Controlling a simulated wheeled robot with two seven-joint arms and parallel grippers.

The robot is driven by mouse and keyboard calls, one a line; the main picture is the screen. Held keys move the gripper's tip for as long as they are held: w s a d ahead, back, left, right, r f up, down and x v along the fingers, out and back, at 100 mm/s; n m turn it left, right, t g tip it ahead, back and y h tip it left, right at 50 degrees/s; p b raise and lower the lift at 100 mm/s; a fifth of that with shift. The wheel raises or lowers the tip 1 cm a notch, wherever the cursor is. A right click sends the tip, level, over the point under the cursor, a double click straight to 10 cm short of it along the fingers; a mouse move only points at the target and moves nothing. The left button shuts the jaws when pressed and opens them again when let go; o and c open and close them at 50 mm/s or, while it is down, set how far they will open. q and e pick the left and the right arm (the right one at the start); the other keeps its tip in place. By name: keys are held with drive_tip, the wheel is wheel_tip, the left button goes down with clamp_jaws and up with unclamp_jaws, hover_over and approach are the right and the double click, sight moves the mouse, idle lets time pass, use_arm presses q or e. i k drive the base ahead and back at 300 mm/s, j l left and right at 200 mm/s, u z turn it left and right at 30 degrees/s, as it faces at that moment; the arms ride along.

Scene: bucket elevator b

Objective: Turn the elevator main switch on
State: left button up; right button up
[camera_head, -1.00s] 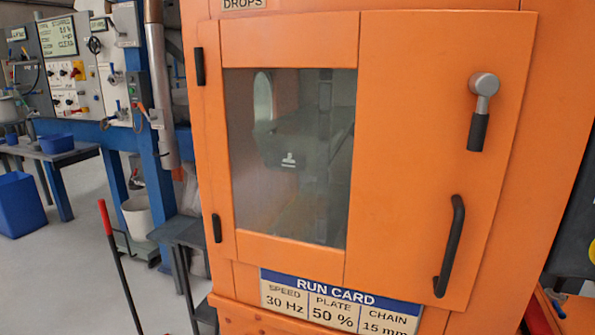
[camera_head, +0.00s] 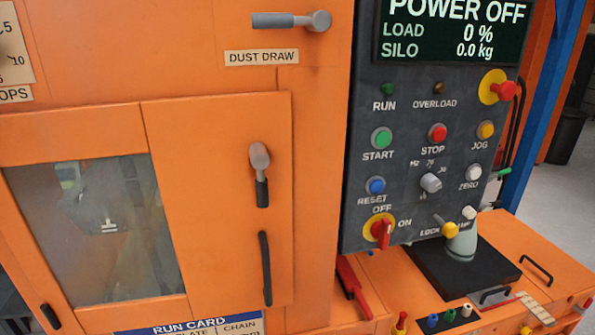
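The main switch (camera_head: 381,232) is a red rotary handle on a yellow round plate, low on the left of the dark control panel (camera_head: 356,160). OFF is written above it and ON to its right. The handle looks roughly upright, in line with OFF. The display (camera_head: 452,32) above reads POWER OFF, LOAD 0 %, SILO 0.0 kg. Neither of my grippers is in view.
The orange cabinet door (camera_head: 220,190) with its window and black handle (camera_head: 265,268) is at left. A red emergency button (camera_head: 503,90) sticks out at the panel's upper right.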

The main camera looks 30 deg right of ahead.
sight(381, 229)
drive_tip(key=z, duration=1.6)
